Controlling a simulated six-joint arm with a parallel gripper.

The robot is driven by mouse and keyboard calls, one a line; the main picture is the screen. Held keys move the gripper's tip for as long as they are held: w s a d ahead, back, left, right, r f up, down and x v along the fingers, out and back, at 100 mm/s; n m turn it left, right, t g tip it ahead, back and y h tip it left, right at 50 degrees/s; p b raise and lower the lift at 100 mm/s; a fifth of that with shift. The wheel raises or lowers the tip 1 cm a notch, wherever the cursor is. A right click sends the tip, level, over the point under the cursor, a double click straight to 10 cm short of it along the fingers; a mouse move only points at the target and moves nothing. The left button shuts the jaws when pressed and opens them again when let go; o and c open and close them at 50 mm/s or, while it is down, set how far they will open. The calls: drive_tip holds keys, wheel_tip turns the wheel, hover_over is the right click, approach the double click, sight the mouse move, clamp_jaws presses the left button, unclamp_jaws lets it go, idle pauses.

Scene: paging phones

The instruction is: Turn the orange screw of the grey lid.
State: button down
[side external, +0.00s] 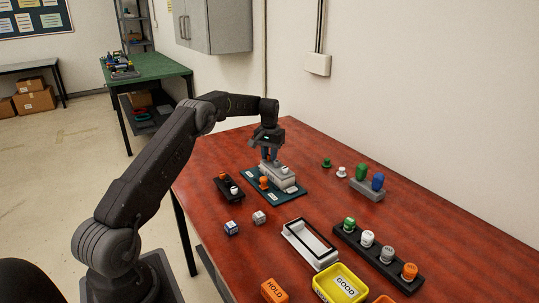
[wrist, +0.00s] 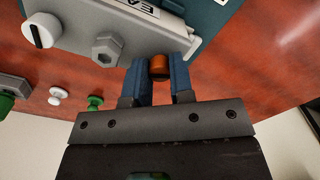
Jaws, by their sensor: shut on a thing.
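The grey lid (wrist: 72,32) fills the upper left of the wrist view, with a hex nut (wrist: 107,47) and a round white dial (wrist: 40,31) on it. In the side view the lid (side external: 278,178) lies on a dark teal plate (side external: 290,197). My gripper (wrist: 160,64) has its two blue fingers shut on the orange screw (wrist: 159,68) at the lid's edge, one finger on each side. In the side view my gripper (side external: 269,154) points down at the lid's far end, and the screw between the fingers cannot be made out.
An orange knob (side external: 263,183) stands in front of the lid. A small black holder (side external: 228,188) is to its left. A black rack with coloured caps (side external: 378,257), a white tray (side external: 310,246) and a yellow bin (side external: 341,284) stand nearer the camera. Green and blue pegs (side external: 369,177) stand right.

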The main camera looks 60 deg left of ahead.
sight(269, 155)
drive_tip(key=shift+m, duration=1.9)
drive_tip(key=c, duration=1)
unclamp_jaws()
wheel_tip(269, 155, up, 14)
drive_tip(key=shift+f, duration=0.1)
